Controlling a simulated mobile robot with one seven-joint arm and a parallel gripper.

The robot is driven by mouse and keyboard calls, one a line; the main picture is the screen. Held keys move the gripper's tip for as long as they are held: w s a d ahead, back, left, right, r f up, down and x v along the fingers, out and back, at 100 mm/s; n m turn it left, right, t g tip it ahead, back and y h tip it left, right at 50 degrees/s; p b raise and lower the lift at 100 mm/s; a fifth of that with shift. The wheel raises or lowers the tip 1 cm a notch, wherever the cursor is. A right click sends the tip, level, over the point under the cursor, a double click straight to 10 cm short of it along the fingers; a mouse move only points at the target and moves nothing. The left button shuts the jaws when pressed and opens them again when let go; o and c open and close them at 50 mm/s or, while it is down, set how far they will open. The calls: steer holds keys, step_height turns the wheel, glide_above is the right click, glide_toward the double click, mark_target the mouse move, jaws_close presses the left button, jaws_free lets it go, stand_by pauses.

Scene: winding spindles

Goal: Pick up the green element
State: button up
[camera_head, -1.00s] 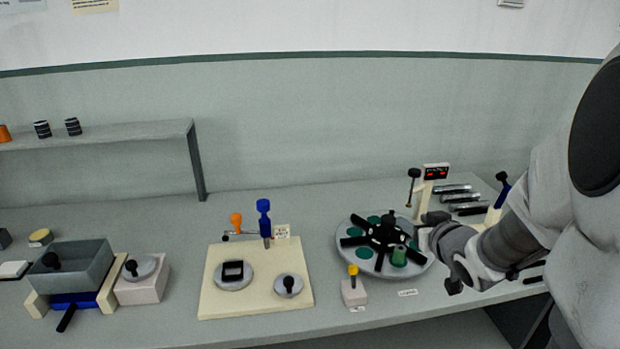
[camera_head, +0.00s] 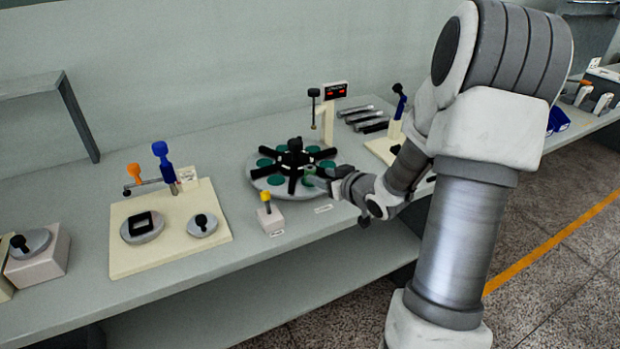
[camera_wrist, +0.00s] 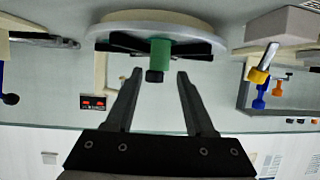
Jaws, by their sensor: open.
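The green element (camera_head: 309,173) is a small upright cylinder on the near right side of the round grey turntable (camera_head: 262,185). It also shows in the wrist view (camera_wrist: 161,54), upside down, with a dark knob on its end. My gripper (camera_head: 327,176) reaches in from the right, beside the green element. In the wrist view my gripper (camera_wrist: 159,74) is open, with one finger on each side of the line to the green element. The element's dark knob lies near the fingertips. I cannot tell whether the element is fully between the fingers.
Black spokes (camera_head: 295,158) radiate over the turntable's green spots. A post with a red display (camera_head: 334,90) stands behind it. A small block with a yellow-topped lever (camera_head: 268,214) is at the front left. A cream board (camera_head: 165,259) with levers lies further left.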

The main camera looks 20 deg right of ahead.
mark_target(313, 172)
steer(key=shift+b+x, duration=0.5)
steer(key=shift+x, duration=2.95)
steer(key=shift+r, duration=0.15)
jaws_close()
